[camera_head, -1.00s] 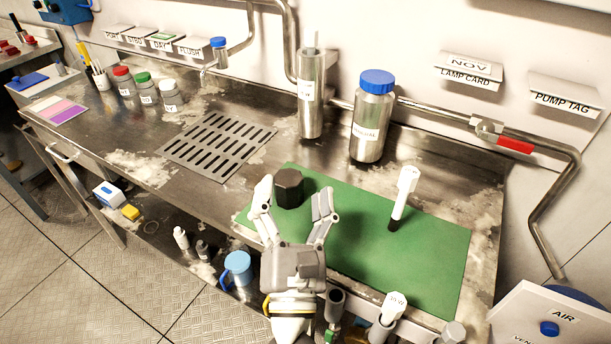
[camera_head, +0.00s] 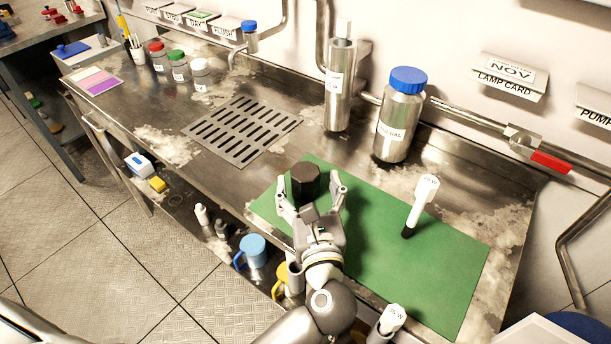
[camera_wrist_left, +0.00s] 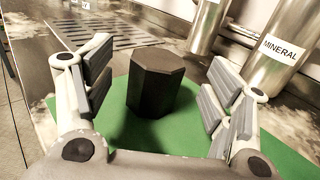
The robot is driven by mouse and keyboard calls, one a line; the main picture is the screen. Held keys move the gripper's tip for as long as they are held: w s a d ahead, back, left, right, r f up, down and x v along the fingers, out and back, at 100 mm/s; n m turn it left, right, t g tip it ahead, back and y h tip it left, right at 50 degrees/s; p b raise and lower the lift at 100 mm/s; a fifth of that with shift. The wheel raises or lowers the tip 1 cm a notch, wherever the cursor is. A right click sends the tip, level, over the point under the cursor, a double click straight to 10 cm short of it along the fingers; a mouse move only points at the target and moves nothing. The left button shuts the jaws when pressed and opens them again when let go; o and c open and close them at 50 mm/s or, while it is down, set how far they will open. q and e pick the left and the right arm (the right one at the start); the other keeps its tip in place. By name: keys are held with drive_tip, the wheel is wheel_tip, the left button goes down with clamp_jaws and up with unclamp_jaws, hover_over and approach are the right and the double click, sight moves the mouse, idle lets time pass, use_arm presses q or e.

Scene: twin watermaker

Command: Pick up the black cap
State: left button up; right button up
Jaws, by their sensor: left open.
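The black cap (camera_head: 306,181) is a dark faceted block standing on the left part of the green mat (camera_head: 382,243). In the left wrist view the cap (camera_wrist_left: 154,82) sits ahead of the palm, between the two spread fingers and apart from both. My left gripper (camera_head: 311,187) is open and empty, with its fingertips at the near side of the cap; it also shows in the left wrist view (camera_wrist_left: 160,100). The fingers hide a little of the cap's lower edge in the head view. My right gripper is not in view.
A white marker with a black end (camera_head: 422,203) stands on the mat to the right. A blue-lidded steel bottle (camera_head: 398,125) and a tall steel cylinder (camera_head: 339,95) stand behind. A slotted drain (camera_head: 241,130) lies to the left. Mugs (camera_head: 252,252) sit below the bench's front edge.

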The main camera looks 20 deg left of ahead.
sight(307, 184)
use_arm(q)
drive_tip(key=x, duration=0.3)
drive_tip(key=p+x, duration=0.1)
drive_tip(key=x, duration=0.1)
drive_tip(key=shift+f, duration=0.4)
drive_tip(key=shift+s, duration=0.1)
drive_tip(key=c, duration=1.1)
